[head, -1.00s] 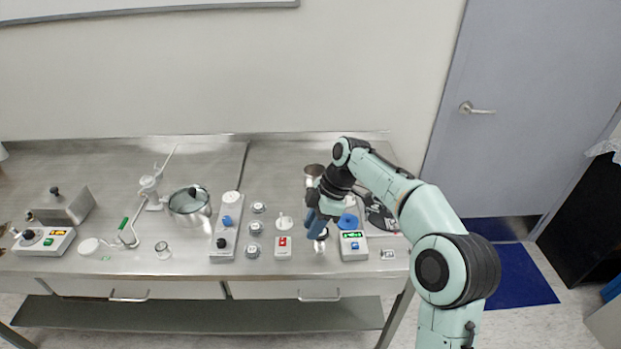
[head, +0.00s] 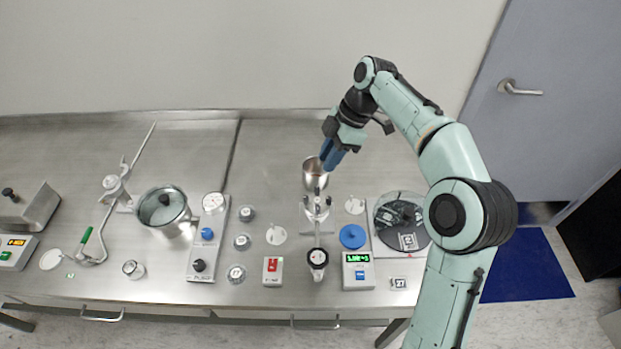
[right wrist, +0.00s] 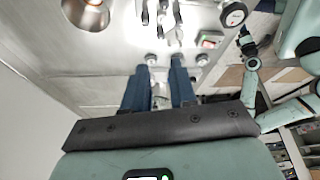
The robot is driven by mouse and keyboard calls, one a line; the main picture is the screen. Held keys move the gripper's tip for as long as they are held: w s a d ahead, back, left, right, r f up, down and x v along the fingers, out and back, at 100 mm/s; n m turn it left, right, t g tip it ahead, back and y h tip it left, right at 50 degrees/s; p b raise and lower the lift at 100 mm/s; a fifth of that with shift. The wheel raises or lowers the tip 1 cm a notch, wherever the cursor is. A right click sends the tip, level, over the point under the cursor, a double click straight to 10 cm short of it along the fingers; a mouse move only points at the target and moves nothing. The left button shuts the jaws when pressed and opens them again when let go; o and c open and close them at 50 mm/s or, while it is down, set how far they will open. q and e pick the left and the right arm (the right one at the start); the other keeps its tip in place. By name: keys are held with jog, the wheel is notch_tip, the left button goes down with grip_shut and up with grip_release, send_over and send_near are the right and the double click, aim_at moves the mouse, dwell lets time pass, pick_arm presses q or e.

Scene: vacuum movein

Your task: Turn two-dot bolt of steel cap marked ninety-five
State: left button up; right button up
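My right gripper (head: 332,155) is raised above the back of the steel bench, beside the steel cup (head: 314,174). In the right wrist view its two blue fingers (right wrist: 160,80) stand apart, and I see nothing gripped between them. Several small round steel caps stand in a column left of the red-switch box: a back one (head: 247,213), a middle one (head: 242,241) and a front one (head: 236,273). Their markings and bolt dots are too small to read, so I cannot tell which is marked ninety-five. My left gripper is not in view.
A steel stand with knobs (head: 316,212) holds a round gauge at its front (head: 317,258). Nearby are a red-switch box (head: 272,270), a meter with green display (head: 358,271), a blue disc (head: 352,236) and a dark disc device (head: 402,222).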

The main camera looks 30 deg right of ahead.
aim_at(306, 197)
jog(key=b+x, duration=0.2)
jog(key=x, duration=1)
jog(key=shift+s+a, duration=0.1)
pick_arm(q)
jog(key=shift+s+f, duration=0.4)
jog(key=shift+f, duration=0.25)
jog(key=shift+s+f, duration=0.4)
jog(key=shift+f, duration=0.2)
pick_arm(e)
jog(key=shift+a+f, duration=0.2)
jog(key=shift+f, duration=0.35)
grip_shut()
